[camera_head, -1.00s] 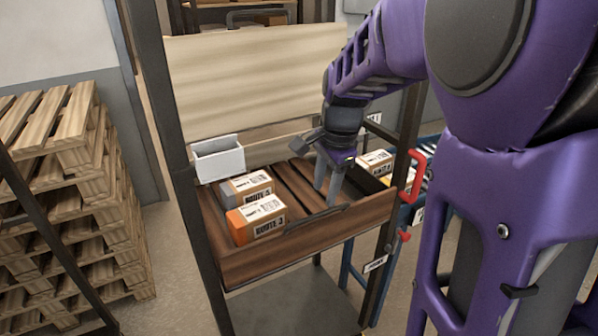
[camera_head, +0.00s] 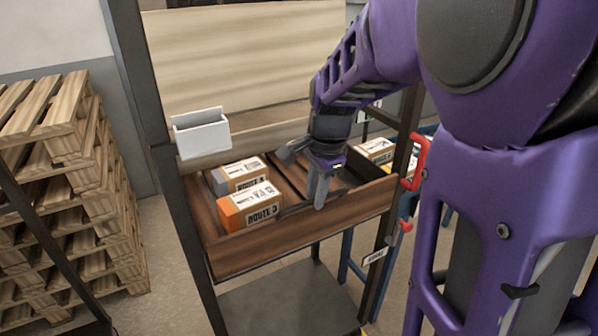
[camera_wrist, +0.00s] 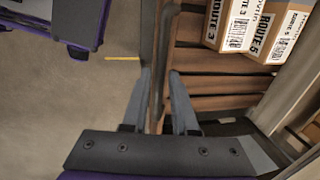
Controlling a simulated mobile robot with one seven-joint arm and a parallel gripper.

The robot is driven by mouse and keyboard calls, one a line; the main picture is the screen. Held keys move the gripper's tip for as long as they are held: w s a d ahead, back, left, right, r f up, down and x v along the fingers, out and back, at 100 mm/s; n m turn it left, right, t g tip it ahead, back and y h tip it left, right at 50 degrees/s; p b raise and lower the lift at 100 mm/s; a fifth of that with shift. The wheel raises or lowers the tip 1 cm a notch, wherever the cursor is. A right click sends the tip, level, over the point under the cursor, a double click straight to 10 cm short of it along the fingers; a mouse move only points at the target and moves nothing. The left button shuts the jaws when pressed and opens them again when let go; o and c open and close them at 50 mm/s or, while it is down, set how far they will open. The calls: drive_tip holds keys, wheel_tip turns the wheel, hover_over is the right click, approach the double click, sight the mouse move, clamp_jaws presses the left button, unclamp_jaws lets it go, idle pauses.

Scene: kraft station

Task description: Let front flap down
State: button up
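The front flap (camera_head: 300,234) is a brown wooden board standing upright along the front of the tray. It shows edge-on in the wrist view (camera_wrist: 157,60). My gripper (camera_head: 319,204) points down at the flap's top edge, right of its middle. In the wrist view my gripper (camera_wrist: 160,72) has its two fingers apart, one on each side of the flap's edge. I cannot tell whether either finger touches the board.
Orange (camera_head: 250,205) and grey (camera_head: 238,175) labelled boxes lie in the tray's left part. A white bin (camera_head: 201,135) hangs at the back left. A red handle (camera_head: 415,163) sits on the right post. Stacked pallets (camera_head: 75,200) stand at left.

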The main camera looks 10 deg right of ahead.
clamp_jaws()
idle(1.1)
